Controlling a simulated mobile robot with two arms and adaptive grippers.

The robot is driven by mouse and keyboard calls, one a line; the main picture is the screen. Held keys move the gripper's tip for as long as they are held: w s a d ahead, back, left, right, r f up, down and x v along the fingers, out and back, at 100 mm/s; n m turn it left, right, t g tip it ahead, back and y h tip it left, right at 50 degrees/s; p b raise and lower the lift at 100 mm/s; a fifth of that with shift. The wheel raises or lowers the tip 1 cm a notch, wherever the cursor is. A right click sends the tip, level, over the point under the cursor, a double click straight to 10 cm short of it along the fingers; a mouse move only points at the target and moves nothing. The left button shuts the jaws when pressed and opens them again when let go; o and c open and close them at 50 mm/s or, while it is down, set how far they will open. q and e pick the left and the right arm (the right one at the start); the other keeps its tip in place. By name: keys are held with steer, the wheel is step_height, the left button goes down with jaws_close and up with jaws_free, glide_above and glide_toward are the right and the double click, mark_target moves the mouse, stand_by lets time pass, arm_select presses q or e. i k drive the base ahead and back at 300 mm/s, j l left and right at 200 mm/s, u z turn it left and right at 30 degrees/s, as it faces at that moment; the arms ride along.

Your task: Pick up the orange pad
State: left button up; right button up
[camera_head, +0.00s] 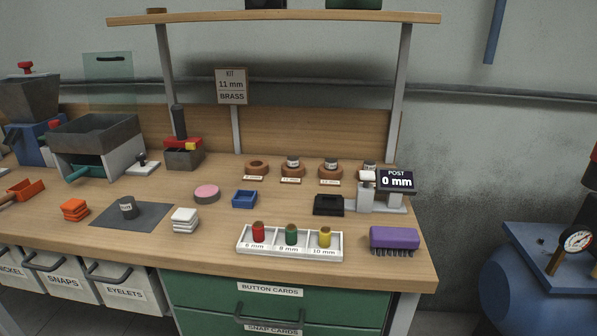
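A small stack of orange pads (75,209) lies on the left part of the wooden workbench (290,202), near its front edge. The pads look square and sit slightly askew on each other. To their right is a dark mat (150,216) with a small grey labelled cylinder (128,208) on it. Neither my left nor my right gripper shows in this view, so nothing is seen touching the pads.
An orange scoop-like piece (25,188) lies left of the pads. A white stack (184,220), a round pink-topped pad (207,193) and a blue tray (245,199) stand to the right. A grey hopper box (95,134) stands behind. White bins (128,292) hang below the front edge.

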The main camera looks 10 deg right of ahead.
mark_target(73, 210)
steer(key=j+z, duration=0.5)
steer(key=j, duration=1.85)
